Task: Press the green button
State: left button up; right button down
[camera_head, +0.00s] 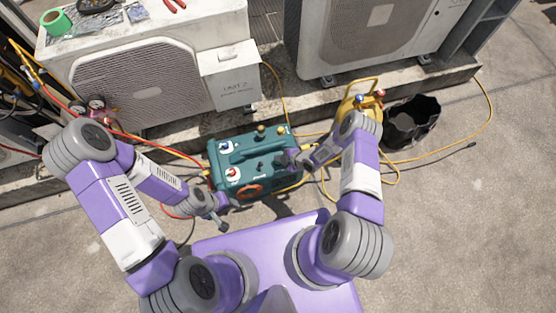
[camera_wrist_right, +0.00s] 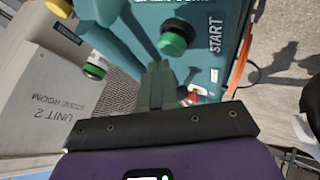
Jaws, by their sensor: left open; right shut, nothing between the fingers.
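The green button (camera_wrist_right: 173,40) is a round cap on the teal machine (camera_wrist_right: 205,72), beside the word START in the right wrist view. The teal machine (camera_head: 232,148) stands on the ground at the middle of the head view, where my right gripper hides its button. My right gripper (camera_wrist_right: 159,68) is shut and empty, its fingertips close to the button's lower left edge; I cannot tell if they touch. In the head view my right gripper (camera_head: 284,160) is over the machine's right side. My left gripper (camera_head: 222,213) is open and empty, low in front of the machine's left side.
Another green-ringed cap (camera_wrist_right: 94,70) shows at left in the right wrist view. A red knob (camera_head: 232,173) sits on the machine's left. White condensers (camera_head: 145,85) stand behind.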

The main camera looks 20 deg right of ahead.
jog(key=shift+f, duration=0.25)
jog(key=shift+f, duration=0.8)
dwell(0.8)
jog(key=shift+r, duration=0.1)
jog(key=shift+r+p, duration=0.95)
jog(key=shift+r, duration=0.2)
jog(key=shift+r+p, duration=1.95)
jog(key=shift+r, duration=0.55)
